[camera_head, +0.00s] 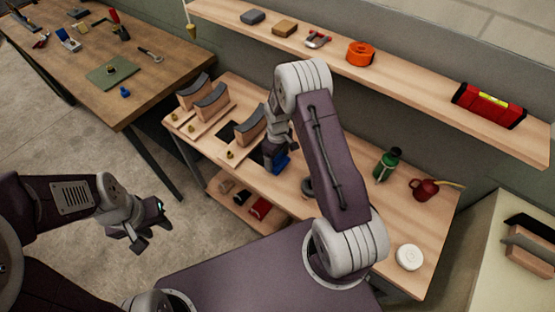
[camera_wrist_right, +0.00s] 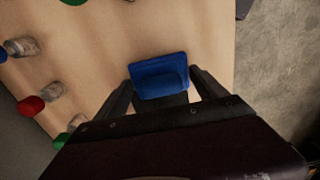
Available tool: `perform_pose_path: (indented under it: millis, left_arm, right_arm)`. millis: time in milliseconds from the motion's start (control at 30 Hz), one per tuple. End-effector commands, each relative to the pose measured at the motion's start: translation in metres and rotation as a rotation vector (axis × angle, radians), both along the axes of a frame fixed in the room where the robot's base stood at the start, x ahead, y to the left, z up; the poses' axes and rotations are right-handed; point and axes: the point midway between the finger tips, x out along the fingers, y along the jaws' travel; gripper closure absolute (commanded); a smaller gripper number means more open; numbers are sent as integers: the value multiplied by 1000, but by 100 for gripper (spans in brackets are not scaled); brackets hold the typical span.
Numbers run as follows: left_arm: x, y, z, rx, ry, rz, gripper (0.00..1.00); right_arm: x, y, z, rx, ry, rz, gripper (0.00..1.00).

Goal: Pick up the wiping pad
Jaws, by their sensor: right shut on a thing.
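The blue wiping pad (camera_head: 279,164) is at my right gripper (camera_head: 273,152), over the middle of the wooden workbench (camera_head: 345,212). In the right wrist view the pad (camera_wrist_right: 158,72) sits between the two dark fingers of my right gripper (camera_wrist_right: 163,84), which is shut on it. I cannot tell whether the pad touches the bench top. My right arm hides part of the bench. My left gripper (camera_head: 150,228) is open and empty, over the floor left of the bench.
Curved dark pieces on wooden stands (camera_head: 212,102) stand left of the pad. A green bottle (camera_head: 387,164), a dark red can (camera_head: 424,188) and a white round thing (camera_head: 409,257) are on the right. A wall shelf (camera_head: 410,88) runs behind. The floor at left is clear.

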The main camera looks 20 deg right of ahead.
Motion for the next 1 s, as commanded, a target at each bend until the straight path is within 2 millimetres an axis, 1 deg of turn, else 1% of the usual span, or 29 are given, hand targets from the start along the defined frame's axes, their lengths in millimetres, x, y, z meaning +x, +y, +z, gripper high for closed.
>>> perform_pose_path:
  millis: [167,200,600,700,800,1000]
  left_arm:
    - [0,0,-4,0,0,0,64]
    - [0,0,-5,0,0,0,64]
    - [0,0,-12,0,0,0,64]
    - [0,0,-13,0,0,0,64]
    - [0,0,-13,0,0,0,64]
    - [0,0,-13,0,0,0,64]
  right_arm:
    - [2,0,27,0,-7,0,60]
    - [1,0,35,0,-6,0,60]
    - [-88,-17,88,0,-4,-3,60]
    - [-103,-19,98,0,-4,-1,60]
    - [-111,-21,103,-1,-3,-1,60]
    - [-115,-21,104,0,-1,0,60]
